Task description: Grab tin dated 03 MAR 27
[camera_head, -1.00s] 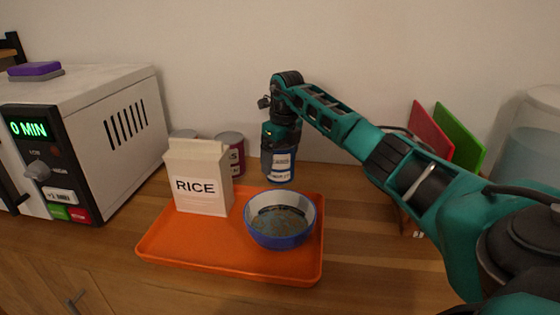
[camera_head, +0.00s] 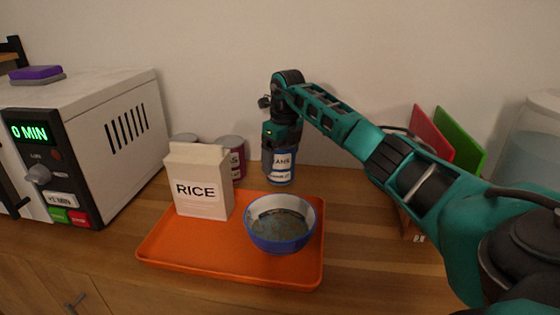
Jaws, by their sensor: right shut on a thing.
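A blue tin (camera_head: 281,172) with a white label stands behind the orange tray. The label reads partly as "ANS", with a smaller date line below that is too small to read surely. My right gripper (camera_head: 279,150) points down from above and is shut on this tin, covering its top. A dark red tin (camera_head: 236,160) stands to the left of it, partly behind the rice carton. No date can be read on either. My left gripper is not in view.
An orange tray (camera_head: 185,258) holds a white RICE carton (camera_head: 200,190) and a blue bowl (camera_head: 281,241) in front of the tins. A microwave (camera_head: 115,125) stands at left. Red (camera_head: 430,132) and green (camera_head: 459,138) boards stand at right, behind my right arm.

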